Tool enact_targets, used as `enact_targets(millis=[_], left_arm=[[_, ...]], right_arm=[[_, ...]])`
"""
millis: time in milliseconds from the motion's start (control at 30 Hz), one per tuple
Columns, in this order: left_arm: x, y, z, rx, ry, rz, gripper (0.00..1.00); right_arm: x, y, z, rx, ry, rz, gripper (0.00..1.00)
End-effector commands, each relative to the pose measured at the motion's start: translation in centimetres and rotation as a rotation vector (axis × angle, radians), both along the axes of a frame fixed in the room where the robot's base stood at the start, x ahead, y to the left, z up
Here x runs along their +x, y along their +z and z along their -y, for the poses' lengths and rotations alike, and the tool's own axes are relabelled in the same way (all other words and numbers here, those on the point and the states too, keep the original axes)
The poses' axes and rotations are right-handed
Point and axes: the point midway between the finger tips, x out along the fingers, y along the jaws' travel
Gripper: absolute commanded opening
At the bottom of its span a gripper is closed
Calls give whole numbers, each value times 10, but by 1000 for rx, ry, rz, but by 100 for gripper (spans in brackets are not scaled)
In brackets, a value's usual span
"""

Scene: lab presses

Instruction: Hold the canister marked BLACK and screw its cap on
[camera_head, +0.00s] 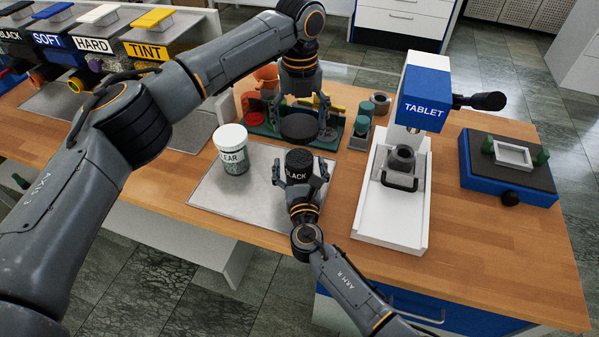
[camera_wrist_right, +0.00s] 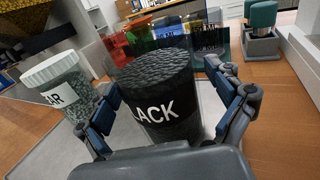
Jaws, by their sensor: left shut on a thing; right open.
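The canister marked BLACK (camera_head: 299,164) stands upright on the grey mat. It is dark, with white letters and a dark, grainy upper part; I see no separate cap on it. In the right wrist view the canister (camera_wrist_right: 165,100) fills the middle. My right gripper (camera_head: 301,178) is open, with one finger on each side of it; whether they touch it I cannot tell. My left gripper (camera_head: 299,112), pointing down behind the canister, is shut on a dark round disc (camera_head: 299,127) that looks like the cap, in front of or over the green rack.
A CLEAR canister with a white lid (camera_head: 231,149) stands left on the grey mat (camera_head: 215,190). The green rack (camera_head: 336,133) holds coloured parts behind. The white and blue TABLET press (camera_head: 405,190) stands right; a blue box (camera_head: 505,175) lies beyond. Bins marked SOFT, HARD and TINT (camera_head: 150,50) stand upper left.

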Motion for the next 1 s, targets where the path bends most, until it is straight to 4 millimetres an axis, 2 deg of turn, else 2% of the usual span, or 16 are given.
enact_targets(millis=[33, 67, 433, 567, 900, 1000], left_arm=[[0, 0, 0, 0, 0, 0, 64], [0, 0, 0, 0, 0, 0, 64], [0, 0, 0, 0, 0, 0, 64], [0, -3, 0, 0, 0, -1, 64], [0, -47, 0, 1, 0, -2, 64], [1, -50, 0, 1, 0, 0, 64]], right_arm=[[0, 0, 0, 0, 0, 0, 91], [0, 0, 0, 0, 0, 0, 84], [0, 0, 0, 0, 0, 0, 9], [-1, 0, 0, 0, 0, 0, 8], [0, 0, 0, 0, 0, 0, 8], [0, 0, 0, 0, 0, 0, 8]])
